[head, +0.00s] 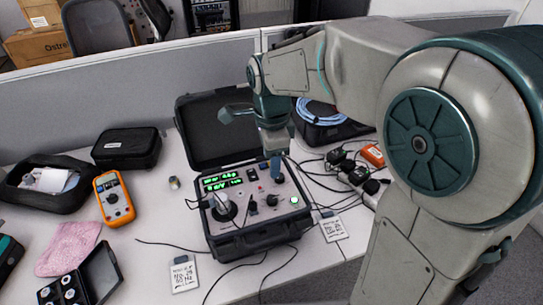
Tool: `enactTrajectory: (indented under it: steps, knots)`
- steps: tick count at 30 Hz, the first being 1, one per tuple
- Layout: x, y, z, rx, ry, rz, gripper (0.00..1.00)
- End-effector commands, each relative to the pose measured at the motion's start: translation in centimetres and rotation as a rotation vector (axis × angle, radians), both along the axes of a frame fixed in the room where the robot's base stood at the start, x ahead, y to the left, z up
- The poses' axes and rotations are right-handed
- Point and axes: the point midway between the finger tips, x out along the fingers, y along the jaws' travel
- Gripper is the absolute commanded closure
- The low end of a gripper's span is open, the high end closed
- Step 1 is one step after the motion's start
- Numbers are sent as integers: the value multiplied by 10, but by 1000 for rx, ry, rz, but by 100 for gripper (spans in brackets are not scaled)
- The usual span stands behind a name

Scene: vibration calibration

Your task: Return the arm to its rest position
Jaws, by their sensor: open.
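My arm reaches in from the right side of the head view and bends down over the desk. My gripper (275,165) points down above the back right part of the calibrator's panel. It is open, and I see nothing held in it. The calibrator is an open black case (262,238) with a grey panel, green lit digits and a lit green button. A round silver piece (224,208) stands on the left of the panel with a cable beside it. Whether the fingertips touch the panel I cannot tell.
An orange multimeter (114,199), a black pouch (127,148) and an open black tray (48,184) lie to the left. Black cables and adapters (350,170) crowd the right. Cables also trail in front of the case. A grey partition (130,90) stands behind the desk.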

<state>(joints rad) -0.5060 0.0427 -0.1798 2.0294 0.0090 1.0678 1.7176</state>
Motion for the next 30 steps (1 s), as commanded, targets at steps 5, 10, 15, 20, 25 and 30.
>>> enactTrajectory:
  steps: [5, 10, 15, 20, 25, 30]
  knots:
    - [0, 0, 0, 0, 0, 0, 52]
    - [-1, -1, 0, 1, -2, 8, 52]
    - [-11, -18, 6, 16, -25, 133, 52]
    - [-34, -47, 14, 25, -76, 383, 52]
    - [-60, -74, 18, 3, -136, 667, 52]
    - [-89, -97, 17, -50, -187, 949, 52]
